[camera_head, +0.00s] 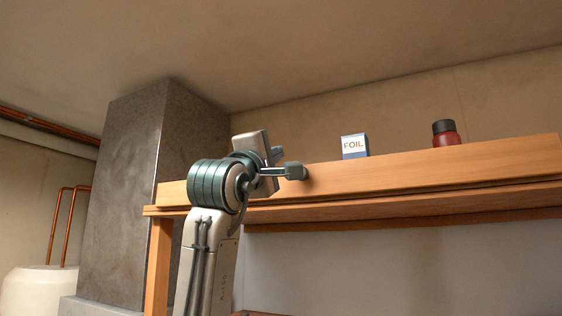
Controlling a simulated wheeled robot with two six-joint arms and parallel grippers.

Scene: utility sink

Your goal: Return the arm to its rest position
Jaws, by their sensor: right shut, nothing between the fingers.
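My right arm rises from the bottom of the head view, left of centre, in front of the wooden shelf. My right gripper (290,165) is at its upper end, at about the height of the shelf's front board. It is shut with nothing held. Its fingers point to the right and are partly hidden by the wrist. My left gripper is not in view.
The wooden shelf (430,172) runs across the right side. A FOIL box (354,146) and a red bottle with a black cap (446,133) stand on it. A concrete pillar (125,190), copper pipes (63,220) and a white tank (35,290) are at left.

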